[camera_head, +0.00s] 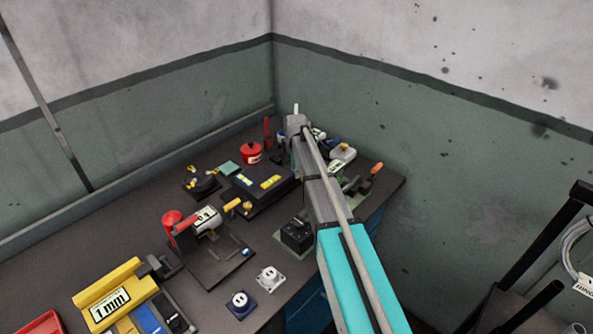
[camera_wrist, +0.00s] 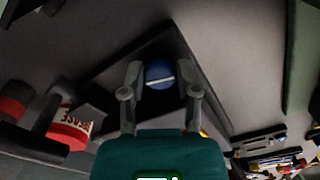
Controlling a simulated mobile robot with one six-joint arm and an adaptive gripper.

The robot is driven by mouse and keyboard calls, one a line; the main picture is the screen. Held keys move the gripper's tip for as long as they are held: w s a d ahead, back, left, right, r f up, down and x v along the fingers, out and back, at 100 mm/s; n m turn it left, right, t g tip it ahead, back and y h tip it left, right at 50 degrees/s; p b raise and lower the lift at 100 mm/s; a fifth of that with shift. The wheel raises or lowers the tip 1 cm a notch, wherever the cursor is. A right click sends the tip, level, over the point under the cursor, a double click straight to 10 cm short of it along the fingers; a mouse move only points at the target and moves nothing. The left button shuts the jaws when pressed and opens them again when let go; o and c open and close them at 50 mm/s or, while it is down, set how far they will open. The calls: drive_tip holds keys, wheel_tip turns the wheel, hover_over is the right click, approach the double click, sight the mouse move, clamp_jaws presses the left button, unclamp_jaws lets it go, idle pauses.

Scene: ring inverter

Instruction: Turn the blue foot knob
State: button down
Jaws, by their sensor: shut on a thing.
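The blue knob (camera_wrist: 160,72) has a pale stripe across its face and shows in the wrist view at one corner of a dark, flat body (camera_wrist: 207,75). My gripper (camera_wrist: 164,77) has a grey finger on each side of the knob and is shut on it. The stripe lies almost level in that view, slightly tilted. In the head view my arm reaches over the table to the back corner. The fingers and the gripped knob cannot be made out there.
Walls close the back corner.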

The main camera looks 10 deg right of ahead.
drive_tip(key=shift+w+a+m, duration=0.1)
drive_tip(key=shift+m, duration=2.1)
drive_tip(key=shift+c, duration=1.8)
unclamp_jaws()
